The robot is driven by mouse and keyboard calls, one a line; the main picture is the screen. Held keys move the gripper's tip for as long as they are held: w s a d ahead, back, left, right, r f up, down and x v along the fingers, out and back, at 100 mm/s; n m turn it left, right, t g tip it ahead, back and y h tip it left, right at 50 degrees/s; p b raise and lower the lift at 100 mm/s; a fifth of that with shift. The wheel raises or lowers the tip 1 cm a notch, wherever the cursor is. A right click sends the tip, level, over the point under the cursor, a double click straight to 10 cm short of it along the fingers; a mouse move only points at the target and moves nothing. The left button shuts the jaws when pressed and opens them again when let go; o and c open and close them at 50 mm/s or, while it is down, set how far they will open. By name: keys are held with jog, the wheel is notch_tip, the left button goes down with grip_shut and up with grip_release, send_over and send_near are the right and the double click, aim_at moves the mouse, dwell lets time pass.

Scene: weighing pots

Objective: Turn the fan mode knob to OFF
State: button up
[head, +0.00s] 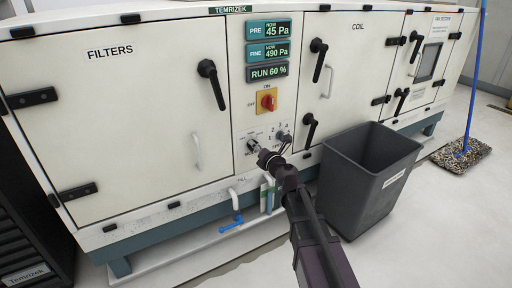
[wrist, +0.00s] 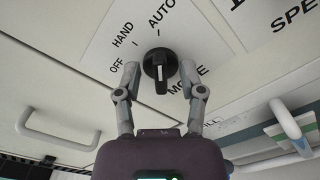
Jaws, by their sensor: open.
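The fan mode knob (wrist: 158,63) is black and sits on a white label plate (wrist: 110,50) marked OFF, HAND, AUTO and MODE. Its grip bar stands about upright in the wrist view, with a pale mark toward its lower end. I cannot tell for certain which word it points to. My gripper (wrist: 159,70) is open, with one fingertip on each side of the knob and a visible gap on both sides. In the head view my gripper (head: 269,158) is at the lower control panel and partly hides it.
A red and yellow rotary switch (head: 267,100) sits above on the cabinet (head: 150,110). A grey bin (head: 365,180) stands just right of my arm. A blue-handled valve (head: 231,224) is below. A white door handle (wrist: 70,141) shows at lower left in the wrist view.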

grip_shut()
jog(key=shift+n, duration=0.3)
jog(key=n, duration=1.7)
jog(key=shift+s+a, duration=0.25)
jog(key=shift+a, duration=0.05)
jog(key=shift+n, duration=0.3)
grip_release()
